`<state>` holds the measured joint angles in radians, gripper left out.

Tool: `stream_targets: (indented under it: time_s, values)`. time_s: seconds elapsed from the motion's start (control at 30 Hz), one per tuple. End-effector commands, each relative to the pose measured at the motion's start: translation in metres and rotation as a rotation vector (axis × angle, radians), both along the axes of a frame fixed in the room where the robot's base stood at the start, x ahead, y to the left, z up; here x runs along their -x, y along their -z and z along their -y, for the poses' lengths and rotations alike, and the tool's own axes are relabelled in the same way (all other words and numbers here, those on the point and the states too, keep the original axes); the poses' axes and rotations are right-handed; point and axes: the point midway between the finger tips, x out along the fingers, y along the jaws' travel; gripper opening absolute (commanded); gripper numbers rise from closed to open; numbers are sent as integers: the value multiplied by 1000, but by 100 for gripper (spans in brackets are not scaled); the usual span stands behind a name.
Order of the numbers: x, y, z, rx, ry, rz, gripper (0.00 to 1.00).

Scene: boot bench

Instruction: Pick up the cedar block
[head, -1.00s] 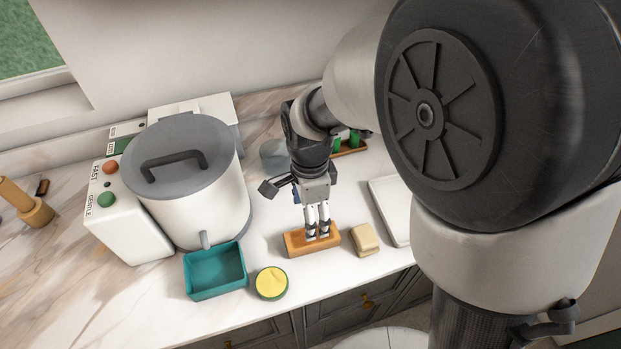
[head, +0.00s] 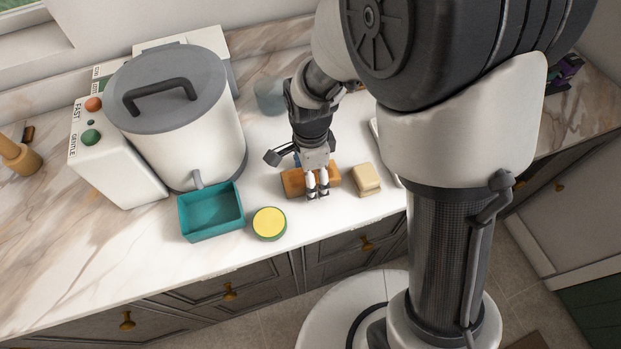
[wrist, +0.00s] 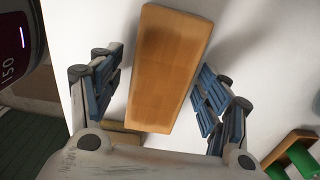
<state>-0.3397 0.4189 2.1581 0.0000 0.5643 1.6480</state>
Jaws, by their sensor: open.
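I take the orange-brown wooden bar as the cedar block (head: 293,183); it lies on the white counter top. My gripper (head: 318,191) is right at it, pointing down, with the fingers across the block's middle and near its front side. In the wrist view the block (wrist: 165,75) lies lengthwise between the two open fingers of my gripper (wrist: 157,82). White surface shows between each finger and the block, so no grip shows. My fingers hide part of the block in the head view.
A pale tan block (head: 366,179) lies just right. A round yellow-topped tin (head: 269,223) and a teal tray (head: 211,230) are to the left. A white machine with a grey-lidded drum (head: 190,130) stands behind them. The counter's front edge is close.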

Motion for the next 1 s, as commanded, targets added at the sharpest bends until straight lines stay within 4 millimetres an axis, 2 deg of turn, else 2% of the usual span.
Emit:
stream_targets:
  time_s: [0.07,0.83,1.0]
  values:
    - [0,-1,0,0,0,0,70]
    - [0,-1,0,0,0,0,19]
    - [0,-1,0,0,0,0,17]
